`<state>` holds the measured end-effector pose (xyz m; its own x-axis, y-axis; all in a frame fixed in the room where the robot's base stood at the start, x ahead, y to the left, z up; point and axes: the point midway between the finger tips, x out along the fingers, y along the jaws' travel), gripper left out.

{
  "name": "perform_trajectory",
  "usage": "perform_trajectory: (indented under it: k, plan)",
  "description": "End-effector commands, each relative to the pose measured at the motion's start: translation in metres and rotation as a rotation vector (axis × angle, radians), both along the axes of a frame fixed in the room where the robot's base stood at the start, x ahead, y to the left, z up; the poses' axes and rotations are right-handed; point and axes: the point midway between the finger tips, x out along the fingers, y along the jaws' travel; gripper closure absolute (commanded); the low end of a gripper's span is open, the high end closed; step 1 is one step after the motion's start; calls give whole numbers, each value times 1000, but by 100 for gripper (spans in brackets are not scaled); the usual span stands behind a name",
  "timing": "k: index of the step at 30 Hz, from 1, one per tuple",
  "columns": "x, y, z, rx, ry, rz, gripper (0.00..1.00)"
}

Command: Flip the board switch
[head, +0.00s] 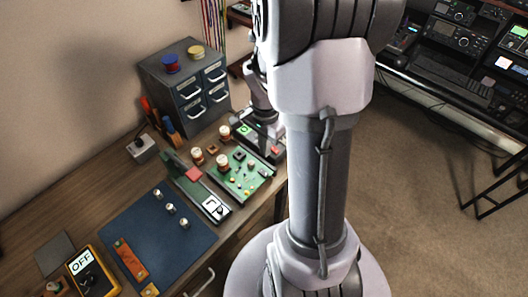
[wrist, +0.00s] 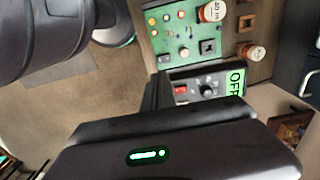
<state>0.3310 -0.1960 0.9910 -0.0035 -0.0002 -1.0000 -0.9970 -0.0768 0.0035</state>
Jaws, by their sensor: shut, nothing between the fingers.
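The green circuit board (head: 240,180) lies on the bench left of my arm; it also shows at the top of the wrist view (wrist: 180,30). It carries small round parts and a black square part (wrist: 207,47); I cannot tell for sure which part is the switch. Beside the board is a dark unit with a red piece (wrist: 180,90), a black knob (wrist: 207,89) and a green label reading OFF (wrist: 236,81). My gripper (wrist: 153,97) is shut and empty, in front of this unit in the wrist view, hiding part of it. Contact cannot be told.
A blue mat (head: 150,235) with small knobs, a yellow meter reading OFF (head: 82,263) and a dark drawer cabinet (head: 185,80) are on the bench. Coils (head: 197,157) stand near the green board. A desk with radios (head: 455,45) stands at right, past open floor.

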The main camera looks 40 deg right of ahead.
Motion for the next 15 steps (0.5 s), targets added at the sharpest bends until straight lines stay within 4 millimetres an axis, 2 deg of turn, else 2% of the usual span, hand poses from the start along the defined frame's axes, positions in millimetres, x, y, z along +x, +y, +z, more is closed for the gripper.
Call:
perform_trajectory:
  k: [1,9,15]
  plan:
    - [0,0,-16,1,2,1,100]
    - [0,0,-75,1,1,2,100]
    - [0,0,-105,1,0,1,100]
